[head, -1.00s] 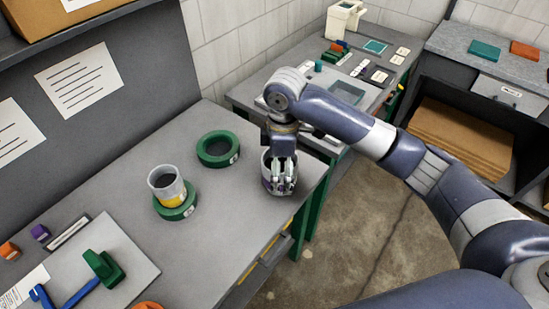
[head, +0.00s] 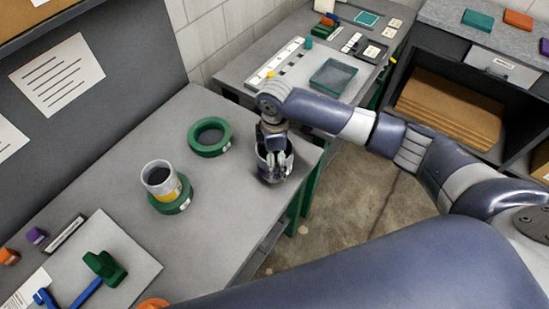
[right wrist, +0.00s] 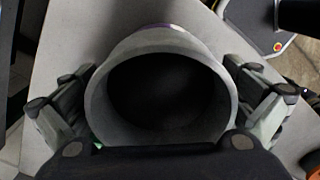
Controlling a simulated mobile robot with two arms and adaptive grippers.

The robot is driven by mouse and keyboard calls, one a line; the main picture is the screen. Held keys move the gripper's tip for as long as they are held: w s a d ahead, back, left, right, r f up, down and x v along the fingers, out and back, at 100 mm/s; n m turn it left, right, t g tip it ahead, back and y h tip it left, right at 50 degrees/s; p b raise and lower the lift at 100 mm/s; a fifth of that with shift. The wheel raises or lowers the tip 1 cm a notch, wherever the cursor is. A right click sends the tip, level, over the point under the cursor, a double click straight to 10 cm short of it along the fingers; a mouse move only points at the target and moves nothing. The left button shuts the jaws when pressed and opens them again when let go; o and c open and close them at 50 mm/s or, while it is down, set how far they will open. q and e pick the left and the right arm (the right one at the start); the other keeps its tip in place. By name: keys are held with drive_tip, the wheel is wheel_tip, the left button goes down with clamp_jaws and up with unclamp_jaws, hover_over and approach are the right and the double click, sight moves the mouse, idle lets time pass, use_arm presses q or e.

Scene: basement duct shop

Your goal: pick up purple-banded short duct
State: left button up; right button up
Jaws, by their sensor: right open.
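The purple-banded short duct (head: 287,168) is a grey open cylinder standing upright near the right edge of the workbench. In the right wrist view its round grey rim (right wrist: 160,44) and dark inside face the camera, with a sliver of purple at its far side. My right gripper (head: 274,158) is at the duct, partly hiding it in the head view. In the right wrist view the gripper (right wrist: 158,105) is open, with one finger on each side of the duct. I cannot tell whether the fingers touch its wall. My left gripper is not in view.
A green ring (head: 210,137) lies left of the duct. A yellow-banded duct (head: 160,180) stands on another green ring (head: 172,204). A grey board (head: 124,266) with blue and green tools lies front left. A second table (head: 262,55) stands behind; bare bench surrounds the rings.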

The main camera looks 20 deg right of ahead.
drive_tip(key=shift+s+f, duration=0.1)
drive_tip(key=shift+f, duration=0.65)
drive_tip(key=shift+c, duration=1.3)
drive_tip(key=c, duration=0.8)
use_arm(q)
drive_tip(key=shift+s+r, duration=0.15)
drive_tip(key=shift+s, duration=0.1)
use_arm(e)
drive_tip(key=shift+s, duration=0.1)
drive_tip(key=shift+c, duration=0.3)
